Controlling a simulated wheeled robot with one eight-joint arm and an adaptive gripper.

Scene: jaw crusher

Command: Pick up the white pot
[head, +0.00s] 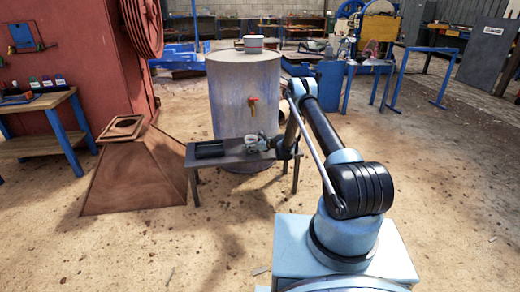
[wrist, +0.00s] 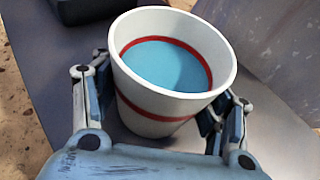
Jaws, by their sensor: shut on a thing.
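The white pot (wrist: 150,123) fills the middle of the wrist view. It is a round tapered vessel with a red band outside, a red ring inside and a light blue interior. My gripper (wrist: 157,112) is shut on it, with one finger at its left side and one at its right. The pot looks upright over the grey table top; I cannot tell whether it touches the top. In the head view my gripper (head: 262,145) is at the right part of the small dark table (head: 230,151), where the pot is too small to make out clearly.
A dark tray (head: 209,149) lies on the table's left part. A rusty hopper (head: 138,172) stands at left, near a wooden bench (head: 45,101). The floor at right is mostly clear.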

